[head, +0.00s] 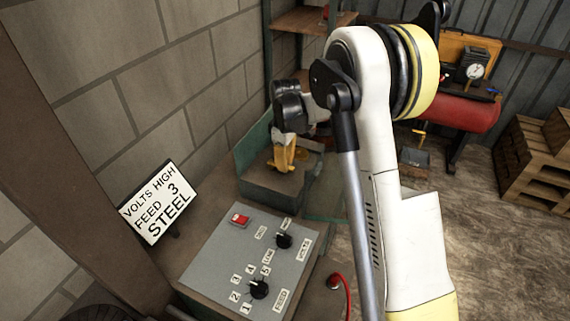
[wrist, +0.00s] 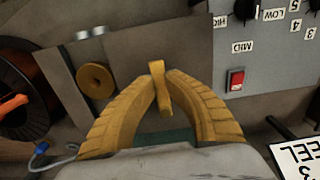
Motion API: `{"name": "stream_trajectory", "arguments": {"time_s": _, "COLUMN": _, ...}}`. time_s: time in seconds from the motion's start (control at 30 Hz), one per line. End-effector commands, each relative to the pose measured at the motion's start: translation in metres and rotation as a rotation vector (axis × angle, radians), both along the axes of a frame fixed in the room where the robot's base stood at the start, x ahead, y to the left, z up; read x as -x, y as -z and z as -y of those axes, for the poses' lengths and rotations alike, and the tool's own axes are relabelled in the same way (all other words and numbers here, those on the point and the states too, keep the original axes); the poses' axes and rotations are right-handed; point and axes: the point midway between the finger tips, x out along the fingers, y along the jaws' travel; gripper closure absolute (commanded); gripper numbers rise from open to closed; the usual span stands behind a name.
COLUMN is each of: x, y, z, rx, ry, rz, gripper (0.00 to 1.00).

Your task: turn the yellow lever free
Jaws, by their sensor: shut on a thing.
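The yellow lever (wrist: 161,92) is a short narrow bar standing between my fingertips in the wrist view, over a flat grey-brown surface. My gripper (wrist: 162,76) has two ribbed yellow fingers that come together on the lever from both sides. In the head view my gripper (head: 283,160) points down at a box-like body with green sides (head: 262,182), behind the control panel. My fingers and wrist hide the lever there, so its angle cannot be told from that view.
A grey control panel (head: 228,259) with knobs and a red switch (head: 239,219) stands in front. A sign (head: 158,203) stands at left by the block wall. A yellow roller (wrist: 95,78) and a dark spool (wrist: 22,88) lie left of the lever in the wrist view.

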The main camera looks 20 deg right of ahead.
Motion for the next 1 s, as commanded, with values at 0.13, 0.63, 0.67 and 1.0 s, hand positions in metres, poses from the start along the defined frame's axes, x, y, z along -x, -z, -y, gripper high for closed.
{"name": "stream_trajectory", "arguments": {"time_s": 0.13, "x": 0.001, "y": 0.002, "z": 0.0, "rx": 0.001, "ry": -0.001, "rz": -0.002, "gripper": 1.0}}
{"name": "stream_trajectory", "arguments": {"time_s": 0.63, "x": 0.0, "y": 0.0, "z": 0.0, "rx": 0.0, "ry": 0.0, "rz": 0.0, "gripper": 0.6}}
{"name": "stream_trajectory", "arguments": {"time_s": 0.67, "x": 0.0, "y": -0.001, "z": 0.0, "rx": 0.0, "ry": 0.0, "rz": 0.0, "gripper": 0.6}}
{"name": "stream_trajectory", "arguments": {"time_s": 1.0, "x": 0.001, "y": -0.06, "z": 0.0, "rx": 0.0, "ry": 0.0, "rz": 0.0, "gripper": 0.6}}
